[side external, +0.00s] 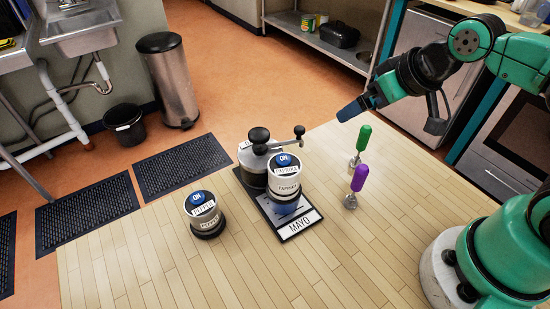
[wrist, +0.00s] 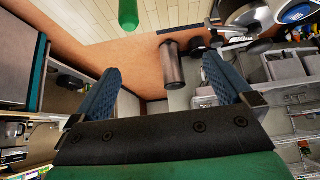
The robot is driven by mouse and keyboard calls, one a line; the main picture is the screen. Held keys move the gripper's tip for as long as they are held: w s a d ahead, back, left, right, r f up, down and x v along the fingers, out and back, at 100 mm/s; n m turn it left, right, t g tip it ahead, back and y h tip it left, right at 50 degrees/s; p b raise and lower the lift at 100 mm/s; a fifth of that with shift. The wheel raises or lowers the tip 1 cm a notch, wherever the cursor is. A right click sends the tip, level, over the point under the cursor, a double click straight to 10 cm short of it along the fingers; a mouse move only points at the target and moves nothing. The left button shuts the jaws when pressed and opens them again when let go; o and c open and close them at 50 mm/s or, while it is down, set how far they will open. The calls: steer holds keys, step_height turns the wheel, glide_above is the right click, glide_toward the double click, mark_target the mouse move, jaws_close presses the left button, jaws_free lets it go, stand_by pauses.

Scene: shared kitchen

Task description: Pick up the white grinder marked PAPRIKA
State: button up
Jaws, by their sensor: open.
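The white grinder marked PAPRIKA (side external: 284,187), with a blue ON disc on top, stands upright near the middle of the wooden table. It is on or just in front of a dark board (side external: 297,226) labelled MAYO. A metal crank grinder (side external: 252,165) stands close behind it, partly hidden. A similar white grinder (side external: 204,219) with a blue ON top stands to the left; its label is hard to read. My gripper (side external: 350,110) is open and empty, above and to the right of the PAPRIKA grinder. Both fingers show apart in the wrist view (wrist: 162,88).
A green-handled tool (side external: 361,142) and a purple-handled tool (side external: 356,183) stand right of the grinders, below my gripper. The table front (side external: 200,275) is clear. A metal bin (side external: 170,85) and black mats (side external: 180,165) are beyond the table.

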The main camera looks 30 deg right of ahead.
mark_target(285, 162)
steer(key=a+n+g, duration=0.1)
steer(key=a+g, duration=0.1)
steer(key=a, duration=0.2)
steer(key=a+f+n+g, duration=0.1)
steer(key=a+n+g, duration=0.1)
steer(key=a, duration=0.3)
steer(key=w+a+f+n+g, duration=0.1)
steer(key=a+g, duration=0.2)
steer(key=a, duration=0.2)
steer(key=shift+a+f+n, duration=0.15)
steer(key=shift+f+n, duration=0.05)
steer(key=shift+n, duration=0.1)
steer(key=shift+a+f, duration=0.15)
steer(key=shift+f, duration=2.75)
jaws_close()
steer(key=shift+r, duration=0.2)
